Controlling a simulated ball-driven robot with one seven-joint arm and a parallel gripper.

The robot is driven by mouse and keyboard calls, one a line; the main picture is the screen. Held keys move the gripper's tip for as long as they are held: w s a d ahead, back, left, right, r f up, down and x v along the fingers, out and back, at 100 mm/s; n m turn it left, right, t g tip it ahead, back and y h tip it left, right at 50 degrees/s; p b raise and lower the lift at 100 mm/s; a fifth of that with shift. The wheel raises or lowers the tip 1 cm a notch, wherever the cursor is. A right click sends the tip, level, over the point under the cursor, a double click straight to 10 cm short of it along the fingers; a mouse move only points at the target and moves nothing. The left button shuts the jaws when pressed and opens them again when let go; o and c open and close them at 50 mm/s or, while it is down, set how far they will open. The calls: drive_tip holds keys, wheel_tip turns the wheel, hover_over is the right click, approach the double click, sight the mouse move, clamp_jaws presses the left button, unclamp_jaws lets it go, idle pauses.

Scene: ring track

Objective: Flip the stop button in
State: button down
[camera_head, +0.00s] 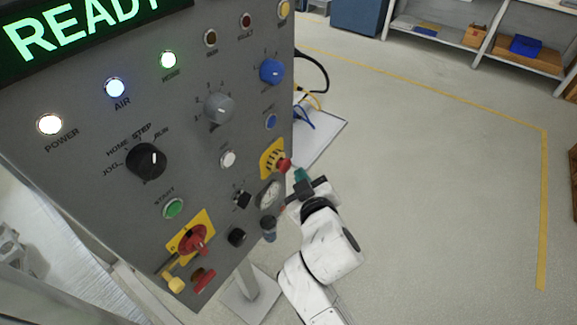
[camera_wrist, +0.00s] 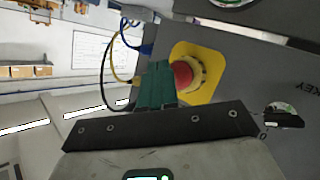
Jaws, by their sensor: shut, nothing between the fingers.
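The stop button (camera_head: 284,166) is a red mushroom head on a yellow plate (camera_head: 267,153) near the right edge of the grey control panel. In the wrist view the red button (camera_wrist: 182,75) stands out from its yellow base, right beside my fingers. My gripper (camera_head: 299,175) is shut and empty, its teal fingertips just to the right of the button in the head view. The teal fingers also show in the wrist view (camera_wrist: 158,84), overlapping the button's left side. I cannot tell whether they touch it.
A green READY display (camera_head: 80,28) is lit at the panel's top. A red rotary switch (camera_head: 192,239) on yellow, a gauge (camera_head: 269,193) and several knobs are on the panel. Yellow and blue cables (camera_head: 306,108) hang behind its right edge. The floor to the right is clear.

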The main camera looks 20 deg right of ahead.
drive_tip(key=shift+w+a, duration=0.1)
idle(0.4)
drive_tip(key=shift+w+a, duration=0.15)
drive_tip(key=shift+w, duration=0.1)
drive_tip(key=shift+w+a+b, duration=0.3)
drive_tip(key=shift+w+b, duration=0.05)
drive_tip(key=shift+w, duration=0.05)
idle(0.9)
drive_tip(key=shift+s, duration=0.1)
drive_tip(key=shift+s+d+p, duration=0.35)
drive_tip(key=shift+s+d, duration=0.2)
drive_tip(key=shift+s, duration=0.1)
drive_tip(key=s+d+p, duration=0.1)
drive_tip(key=s, duration=0.1)
drive_tip(key=s+d, duration=0.2)
drive_tip(key=shift+p, duration=0.4)
idle(0.3)
idle(0.3)
